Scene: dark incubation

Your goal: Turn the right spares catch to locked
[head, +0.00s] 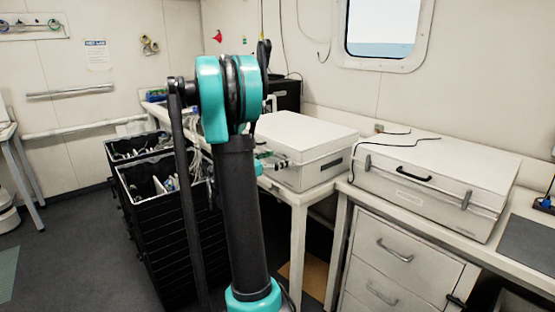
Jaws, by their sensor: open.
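Two white cases stand on the white bench. The right case (432,164) has a dark handle and two metal catches on its front, a left catch (367,163) and a right catch (466,199). The left case (305,135) has a dark plate on its front. The lettering is too small to read, so I cannot tell which case is the spares one. Both lids look closed. The state of the catches cannot be made out.
Black stacked crates (160,210) with tools stand left of my arm. A dark cable lies over the right case's left end. White drawers (385,260) are below the bench. A dark mat (530,240) lies at the far right.

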